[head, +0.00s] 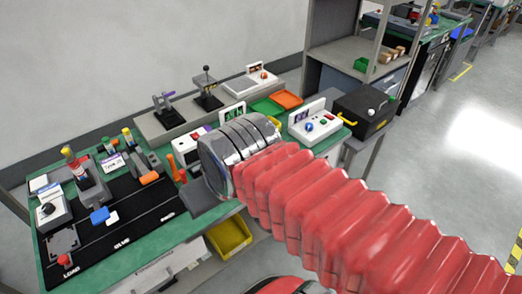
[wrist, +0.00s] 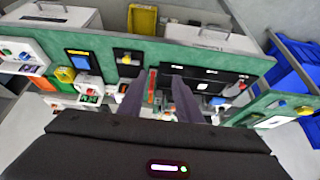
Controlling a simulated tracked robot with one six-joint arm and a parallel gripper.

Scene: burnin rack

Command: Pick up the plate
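A flat grey plate-like piece (head: 63,243) lies near the LOAD label on the black mat (head: 125,222), at the left end of the green bench; I cannot tell for certain that it is the plate. My gripper (wrist: 158,86) shows in the wrist view as two dark fingers, apart with nothing visible between them. They point over the bench, which appears upside down there. In the head view my arm and its silver wrist hide most of the gripper. I cannot make out the plate clearly in the wrist view.
A blue piece (head: 99,215) and a white piece lie on the mat. A white console (head: 313,124), a black case (head: 366,108) and orange tray (head: 287,99) sit farther right. A yellow bin (head: 229,237) is below.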

